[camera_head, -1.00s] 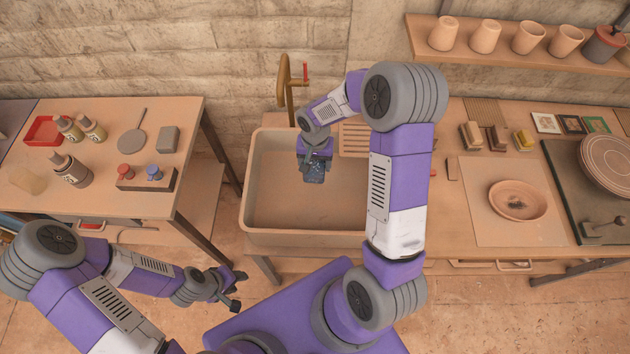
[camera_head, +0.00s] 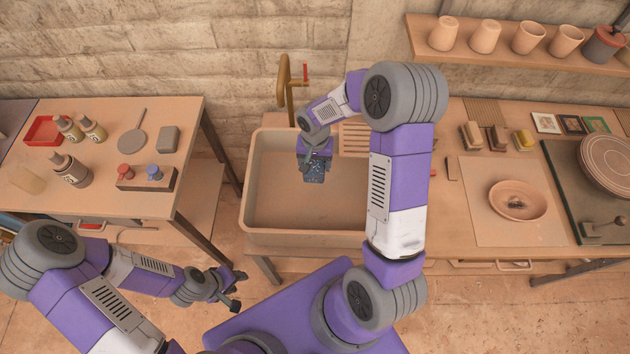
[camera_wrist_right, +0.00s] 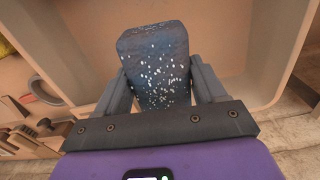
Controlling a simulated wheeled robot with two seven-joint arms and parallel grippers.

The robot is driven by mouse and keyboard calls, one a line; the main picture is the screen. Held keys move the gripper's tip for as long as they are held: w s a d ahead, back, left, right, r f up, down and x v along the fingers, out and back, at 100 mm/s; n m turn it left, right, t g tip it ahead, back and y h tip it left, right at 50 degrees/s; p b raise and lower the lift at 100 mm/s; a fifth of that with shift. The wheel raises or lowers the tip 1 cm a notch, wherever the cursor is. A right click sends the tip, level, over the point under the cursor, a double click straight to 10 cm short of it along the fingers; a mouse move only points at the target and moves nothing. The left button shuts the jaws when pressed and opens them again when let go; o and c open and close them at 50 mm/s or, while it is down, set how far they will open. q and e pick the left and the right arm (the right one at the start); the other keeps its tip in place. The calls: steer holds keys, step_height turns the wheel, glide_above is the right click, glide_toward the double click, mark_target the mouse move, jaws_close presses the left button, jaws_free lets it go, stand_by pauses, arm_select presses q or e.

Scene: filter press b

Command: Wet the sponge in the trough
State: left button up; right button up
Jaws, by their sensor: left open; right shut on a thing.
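The sponge (camera_head: 314,171) is dark blue with pale specks; it also fills the middle of the right wrist view (camera_wrist_right: 157,62). My right gripper (camera_head: 315,160) is shut on it, a finger on each side, and points down inside the trough (camera_head: 270,212). In the right wrist view the gripper (camera_wrist_right: 160,88) shows both fingers against the sponge. The trough is a wide beige basin; I cannot tell how deep the sponge is or whether it touches water. My left gripper (camera_head: 237,289) is open and empty, low in front of the left table.
A brass tap (camera_head: 285,82) with a red handle stands behind the trough. A slatted board (camera_head: 356,139) lies at its back right. The left table (camera_head: 100,190) carries bottles and a switch box (camera_head: 146,179). The right bench holds a bowl (camera_head: 518,200) and brushes.

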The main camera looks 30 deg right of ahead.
mark_target(315, 163)
steer(key=shift+r+p, duration=1.3)
steer(key=shift+r, duration=0.75)
steer(key=shift+f, duration=0.1)
